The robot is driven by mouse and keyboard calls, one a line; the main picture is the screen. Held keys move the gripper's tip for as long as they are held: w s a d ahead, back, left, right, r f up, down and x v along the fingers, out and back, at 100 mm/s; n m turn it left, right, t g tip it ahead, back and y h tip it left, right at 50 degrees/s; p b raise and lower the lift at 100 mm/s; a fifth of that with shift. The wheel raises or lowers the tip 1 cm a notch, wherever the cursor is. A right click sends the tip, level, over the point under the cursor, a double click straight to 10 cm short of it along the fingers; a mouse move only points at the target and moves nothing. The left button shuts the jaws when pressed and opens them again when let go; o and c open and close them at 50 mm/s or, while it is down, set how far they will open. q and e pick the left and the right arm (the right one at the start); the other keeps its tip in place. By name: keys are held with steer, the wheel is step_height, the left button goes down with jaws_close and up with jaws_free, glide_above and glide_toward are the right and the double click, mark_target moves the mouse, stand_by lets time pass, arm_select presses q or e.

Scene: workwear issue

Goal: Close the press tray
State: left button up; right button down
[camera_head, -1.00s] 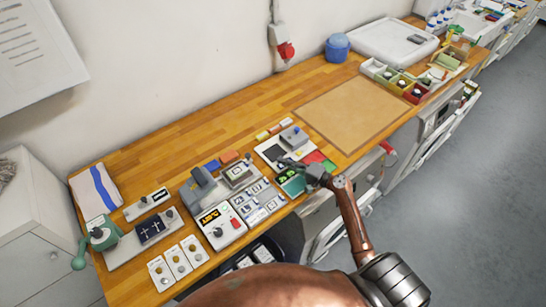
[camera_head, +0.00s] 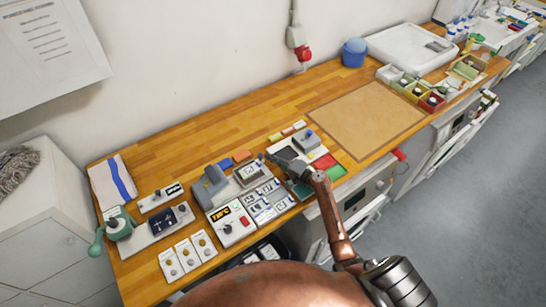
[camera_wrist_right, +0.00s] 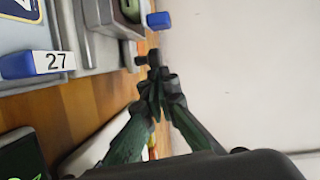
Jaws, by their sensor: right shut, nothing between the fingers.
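The press (camera_head: 213,187) is a grey machine on the bench, left of my right gripper. A grey plate with a pale patterned face (camera_head: 248,175), apparently its tray, sits at its right side and looks drawn out from it. My right gripper (camera_head: 272,158) is shut and empty, just right of this plate and low over the bench; I cannot tell whether it touches anything. In the right wrist view the closed fingertips (camera_wrist_right: 154,74) are beside a grey part with a dark top (camera_wrist_right: 112,16). My left gripper is not in view.
A control box (camera_head: 232,222) with a lit display and a red button stands before the press. A grey block (camera_head: 306,140) and a brown mat (camera_head: 366,120) lie to the right.

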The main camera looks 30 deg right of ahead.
mark_target(262, 162)
steer(key=shift+s+a+r+p, duration=0.1)
steer(key=shift+s+a+p, duration=0.15)
steer(key=shift+a, duration=0.9)
steer(key=shift+s+a+p, duration=0.1)
steer(key=shift+a+p, duration=0.2)
steer(key=shift+a, duration=0.85)
steer(key=shift+d, duration=0.15)
